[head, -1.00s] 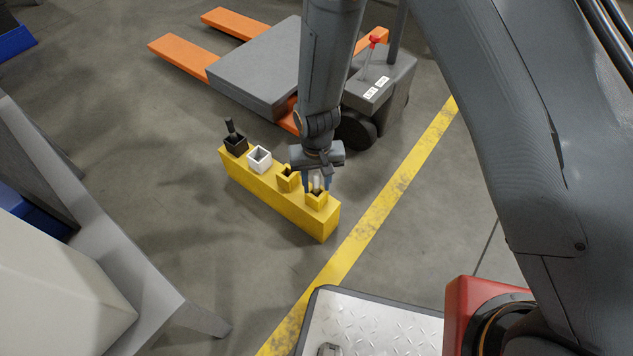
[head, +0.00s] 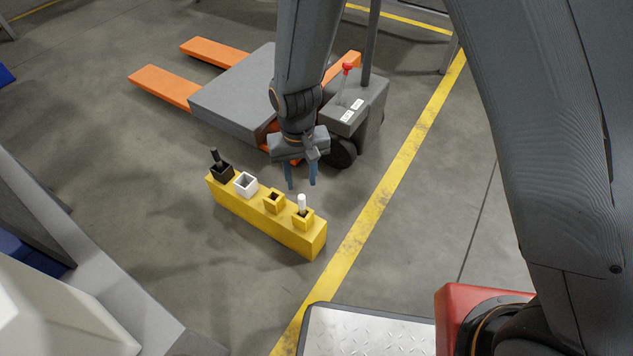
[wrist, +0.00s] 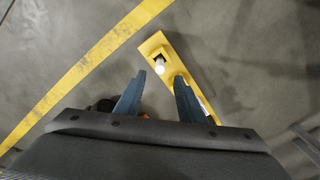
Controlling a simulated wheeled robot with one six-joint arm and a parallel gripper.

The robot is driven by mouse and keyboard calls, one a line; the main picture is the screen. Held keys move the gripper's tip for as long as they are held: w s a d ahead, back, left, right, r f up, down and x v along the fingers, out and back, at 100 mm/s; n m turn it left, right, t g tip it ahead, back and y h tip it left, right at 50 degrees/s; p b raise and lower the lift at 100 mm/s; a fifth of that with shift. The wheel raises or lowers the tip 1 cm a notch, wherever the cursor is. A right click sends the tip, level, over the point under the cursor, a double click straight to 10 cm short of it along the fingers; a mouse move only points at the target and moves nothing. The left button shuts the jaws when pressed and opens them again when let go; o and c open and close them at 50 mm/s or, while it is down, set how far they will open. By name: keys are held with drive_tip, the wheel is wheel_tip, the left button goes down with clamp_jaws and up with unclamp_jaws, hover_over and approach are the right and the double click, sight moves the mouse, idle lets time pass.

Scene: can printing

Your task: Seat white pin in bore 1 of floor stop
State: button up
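The floor stop (head: 262,226) is a long yellow block on the floor with a row of square sockets on top. The white pin (head: 302,203) stands upright in the yellow socket (head: 303,219) at its right end; which bore number this is I cannot tell. My gripper (head: 301,184) is open and empty, above and behind the pin, apart from it. In the wrist view, the white pin (wrist: 160,66) shows beyond and between the blue fingertips (wrist: 157,83), in a dark square opening.
Beside it are an empty yellow socket (head: 273,200), a white socket (head: 245,184) and a black socket (head: 221,171) holding a dark pin. A pallet truck (head: 240,92) stands behind. A grey bench (head: 110,270) is at left. Floor in front is clear.

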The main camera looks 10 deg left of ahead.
drive_tip(key=s+d+r+n, duration=0.1)
drive_tip(key=s+d+r, duration=0.4)
drive_tip(key=r, duration=0.5)
drive_tip(key=s+d+r+n, duration=0.1)
drive_tip(key=s+d+r, duration=0.5)
drive_tip(key=s+r, duration=0.4)
drive_tip(key=shift+s+r+y, duration=0.25)
drive_tip(key=shift+y, duration=0.05)
drive_tip(key=d+r+m+p, duration=0.3)
drive_tip(key=d+r+p, duration=0.7)
drive_tip(key=r+p, duration=0.3)
drive_tip(key=d+r+m+p, duration=0.3)
drive_tip(key=d+r+p, duration=0.8)
drive_tip(key=r+p, duration=0.3)
drive_tip(key=shift+r+m+p, duration=0.2)
drive_tip(key=shift+m+p, duration=0.1)
drive_tip(key=shift+p, duration=0.65)
drive_tip(key=shift+c, duration=0.6)
